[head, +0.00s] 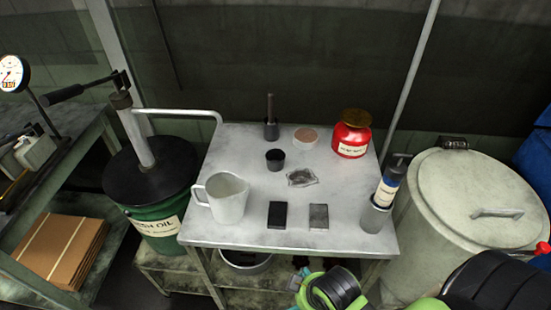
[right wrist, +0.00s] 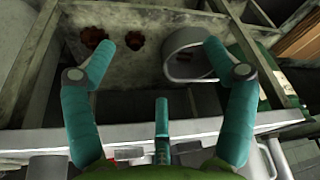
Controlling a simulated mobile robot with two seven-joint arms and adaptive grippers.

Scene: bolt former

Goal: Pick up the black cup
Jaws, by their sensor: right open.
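The black cup (head: 275,159) is a small, dark, open-topped cup standing upright near the middle of the grey metal table (head: 345,238) in the head view. It is not seen in the right wrist view. My right gripper (right wrist: 158,60) is open and empty, with its teal fingers spread wide. It is in front of the table's near edge, well away from the cup, and faces the lower shelf. In the head view my right wrist shows at the bottom, below the table edge. My left gripper is not in view.
Around the cup are a dark pot with an upright rod (head: 271,129), a copper-coloured disc (head: 306,135), a clear packet (head: 302,178), a white jug (head: 227,197), two small blocks (head: 277,215), a red can (head: 351,134) and a bottle in a holder (head: 376,218). A green oil drum (head: 160,223) stands left.

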